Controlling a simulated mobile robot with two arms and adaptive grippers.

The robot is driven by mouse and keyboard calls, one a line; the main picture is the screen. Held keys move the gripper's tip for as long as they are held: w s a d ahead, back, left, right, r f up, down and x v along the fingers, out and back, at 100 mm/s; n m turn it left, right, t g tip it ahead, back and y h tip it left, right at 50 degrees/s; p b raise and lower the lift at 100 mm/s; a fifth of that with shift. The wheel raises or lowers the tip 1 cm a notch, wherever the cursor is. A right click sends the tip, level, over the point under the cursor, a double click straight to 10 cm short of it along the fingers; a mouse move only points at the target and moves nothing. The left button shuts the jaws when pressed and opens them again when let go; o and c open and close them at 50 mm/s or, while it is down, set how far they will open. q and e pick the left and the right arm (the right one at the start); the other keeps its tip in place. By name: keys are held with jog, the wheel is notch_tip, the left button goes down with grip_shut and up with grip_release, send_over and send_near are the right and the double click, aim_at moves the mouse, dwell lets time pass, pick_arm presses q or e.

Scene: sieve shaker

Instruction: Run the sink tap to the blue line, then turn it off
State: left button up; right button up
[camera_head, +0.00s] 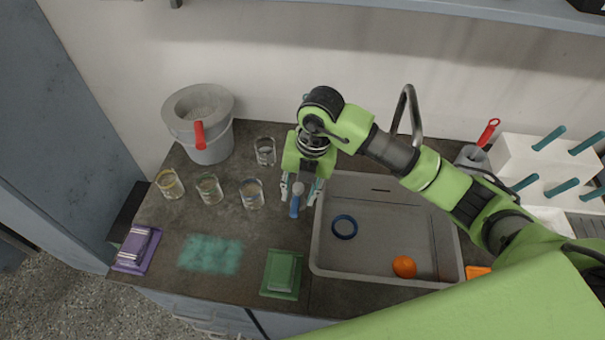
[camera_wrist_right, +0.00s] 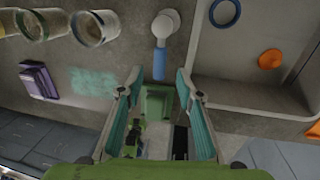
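The grey sink basin (camera_head: 385,270) is right of centre in the head view, with no water seen in it. The tap spout (camera_head: 409,100) is a grey hooked pipe behind it; no stream shows. A lever with a blue grip (camera_head: 294,208) and pale round base is left of the sink; it also shows in the wrist view (camera_wrist_right: 159,64). My right gripper (camera_head: 301,190) is above it, fingers apart and empty. In the wrist view the gripper (camera_wrist_right: 159,82) has the blue grip near and between its fingertips; contact is unclear. I cannot make out a blue line. My left gripper is out of view.
A green block (camera_head: 282,272) is at the counter's front. A white rack (camera_head: 540,170) is right.

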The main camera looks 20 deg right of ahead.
aim_at(296, 205)
jog(key=f, duration=0.3)
jog(key=shift+a+f+p, duration=0.25)
jog(key=shift+a+p, duration=0.05)
jog(key=shift+f, duration=0.25)
jog(key=shift+w+f, duration=0.1)
jog(key=shift+f, duration=0.15)
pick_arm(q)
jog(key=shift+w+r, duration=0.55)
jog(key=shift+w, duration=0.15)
pick_arm(e)
grip_shut()
